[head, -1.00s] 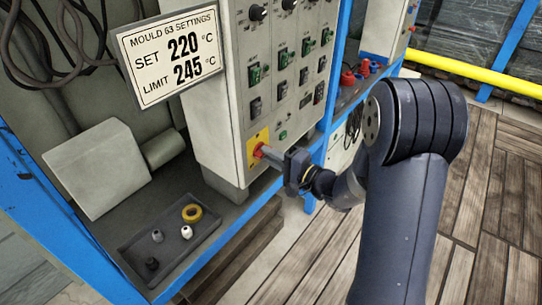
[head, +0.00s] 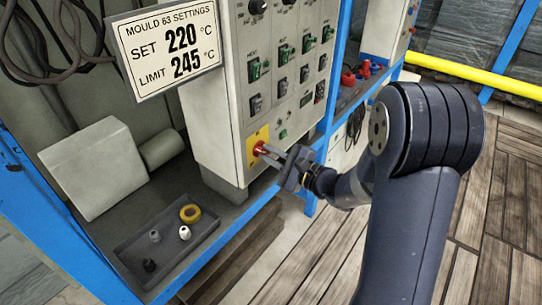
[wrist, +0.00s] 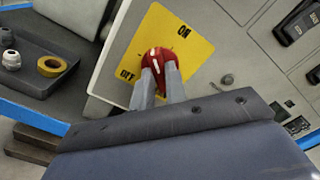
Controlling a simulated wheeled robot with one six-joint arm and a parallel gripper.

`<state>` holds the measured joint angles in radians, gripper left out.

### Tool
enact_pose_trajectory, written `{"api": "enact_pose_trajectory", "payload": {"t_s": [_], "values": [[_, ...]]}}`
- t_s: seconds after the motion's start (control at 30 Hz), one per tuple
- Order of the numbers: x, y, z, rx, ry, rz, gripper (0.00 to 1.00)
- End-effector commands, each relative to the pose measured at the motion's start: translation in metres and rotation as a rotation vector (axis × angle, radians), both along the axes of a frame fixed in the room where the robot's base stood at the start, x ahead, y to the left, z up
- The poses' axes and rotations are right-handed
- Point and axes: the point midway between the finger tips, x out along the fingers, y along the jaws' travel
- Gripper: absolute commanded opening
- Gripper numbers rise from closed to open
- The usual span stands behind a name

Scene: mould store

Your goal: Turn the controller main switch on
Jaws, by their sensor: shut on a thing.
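The controller main switch is a red rotary knob (wrist: 160,60) on a yellow plate (wrist: 195,52) low on the grey controller front. In the wrist view the plate reads ON at upper right and OFF at lower left. The knob carries white marks; I cannot tell for sure which word it points to. My gripper (wrist: 161,76) is shut on the red knob, one finger on each side. In the head view my gripper (head: 278,155) reaches the knob (head: 259,149) from the right, and the fingers partly hide it.
The controller (head: 222,120) carries rows of green and black switches above the knob. A sign (head: 168,48) reads SET 220 °C, LIMIT 245 °C. A dark tray (head: 133,249) with small fittings and a yellow ring (head: 190,213) lies at lower left. Blue frame posts flank the controller.

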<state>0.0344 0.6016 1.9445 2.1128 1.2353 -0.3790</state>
Motion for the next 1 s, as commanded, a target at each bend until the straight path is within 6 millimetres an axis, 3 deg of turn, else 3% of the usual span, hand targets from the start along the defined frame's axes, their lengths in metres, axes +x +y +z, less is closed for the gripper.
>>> {"api": "enact_pose_trajectory", "payload": {"t_s": [0.6,1.0], "values": [[-0.0004,0.0000,0.0003,0.353,0.458,-0.001,0.00],[-0.0006,0.0001,-0.0003,0.507,0.654,0.000,0.00]]}}
